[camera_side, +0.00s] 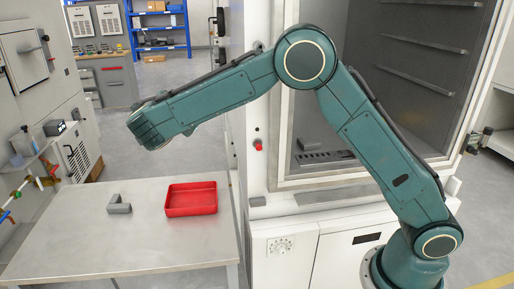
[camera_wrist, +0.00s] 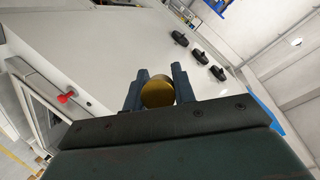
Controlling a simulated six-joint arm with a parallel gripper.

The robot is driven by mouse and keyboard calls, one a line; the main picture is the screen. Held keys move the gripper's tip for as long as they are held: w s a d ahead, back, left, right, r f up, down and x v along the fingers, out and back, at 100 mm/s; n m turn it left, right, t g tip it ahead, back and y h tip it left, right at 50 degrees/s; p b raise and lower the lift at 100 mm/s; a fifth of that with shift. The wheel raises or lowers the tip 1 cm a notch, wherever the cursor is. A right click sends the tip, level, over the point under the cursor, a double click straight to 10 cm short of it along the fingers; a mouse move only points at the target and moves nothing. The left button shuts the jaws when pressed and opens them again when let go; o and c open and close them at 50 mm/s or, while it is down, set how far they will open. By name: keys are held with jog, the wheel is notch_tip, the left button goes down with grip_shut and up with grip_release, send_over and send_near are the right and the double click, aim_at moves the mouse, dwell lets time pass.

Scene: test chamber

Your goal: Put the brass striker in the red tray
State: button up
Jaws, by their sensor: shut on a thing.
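The brass striker (camera_wrist: 157,93) shows in the wrist view as a round, gold-coloured end between the two dark fingers of my gripper (camera_wrist: 157,88). The gripper is shut on it. In the side view my arm's wrist end is raised at the left, above and behind the table, and the fingers and striker cannot be made out there. The red tray (camera_side: 191,199) lies on the table in the side view, and its visible floor is empty. The tray is below and to the right of my wrist end, well apart from it. I cannot find the tray in the wrist view.
A grey angled block (camera_side: 119,204) sits on the grey table (camera_side: 90,245), left of the tray. An open-fronted white cabinet (camera_side: 268,120) with a red button (camera_side: 258,147) stands right of the table. Three dark fixtures (camera_wrist: 200,57) show in the wrist view. The table's front is clear.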

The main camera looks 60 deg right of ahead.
jog(key=shift+w+a+f, duration=0.2)
jog(key=shift+w+f, duration=0.05)
jog(key=shift+f, duration=0.4)
notch_tip(320, 180, down, 16)
jog(key=shift+r, duration=0.15)
jog(key=shift+f, duration=2.1)
jog(key=shift+f, duration=0.7)
jog(key=o, duration=1)
jog(key=shift+f, duration=0.1)
